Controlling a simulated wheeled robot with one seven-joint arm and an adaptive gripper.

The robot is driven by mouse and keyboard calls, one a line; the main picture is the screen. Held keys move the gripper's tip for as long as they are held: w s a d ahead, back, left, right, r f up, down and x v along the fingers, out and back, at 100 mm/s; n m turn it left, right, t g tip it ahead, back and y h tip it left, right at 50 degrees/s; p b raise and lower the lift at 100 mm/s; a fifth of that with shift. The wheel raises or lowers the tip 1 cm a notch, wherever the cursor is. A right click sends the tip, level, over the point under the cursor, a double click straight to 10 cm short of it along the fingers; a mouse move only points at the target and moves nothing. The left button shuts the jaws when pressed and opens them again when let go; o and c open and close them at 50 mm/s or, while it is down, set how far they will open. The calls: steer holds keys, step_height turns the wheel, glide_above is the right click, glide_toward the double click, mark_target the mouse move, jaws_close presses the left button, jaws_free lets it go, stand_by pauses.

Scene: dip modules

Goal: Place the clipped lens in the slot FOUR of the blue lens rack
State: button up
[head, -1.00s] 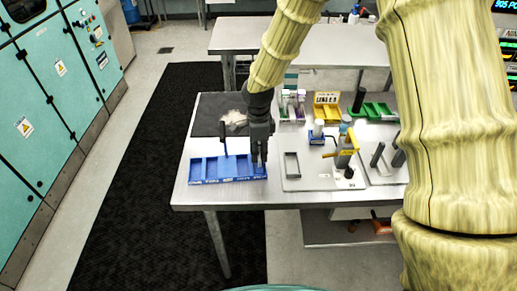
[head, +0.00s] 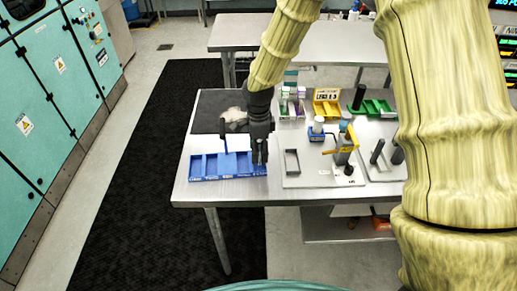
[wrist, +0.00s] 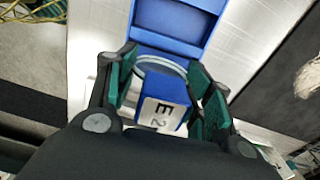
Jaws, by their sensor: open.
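The blue lens rack (head: 226,178) lies at the table's front left in the head view, with several compartments in a row. My gripper (head: 259,157) is low at the rack's right end. In the wrist view my gripper (wrist: 165,88) is open, with green-padded fingers on either side of a clear round lens (wrist: 160,65). The lens is by a blue piece with a white label (wrist: 164,114) that reads "E 2". Whether the pads touch the lens is unclear. A thin upright piece (head: 225,145) stands at the rack's middle. The slot number under the gripper is not readable.
A dark mat (head: 212,108) lies behind the rack. A grey tray with a yellow-armed fixture (head: 343,152) stands to the right. Yellow (head: 327,100) and green (head: 375,108) bins stand at the back. The table's front edge is close to the rack.

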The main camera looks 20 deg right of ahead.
steer(key=shift+r, duration=0.2)
step_height(320, 180, up, 12)
steer(key=b, duration=0.3)
steer(key=shift+w+f, duration=0.1)
steer(key=shift+f, duration=0.05)
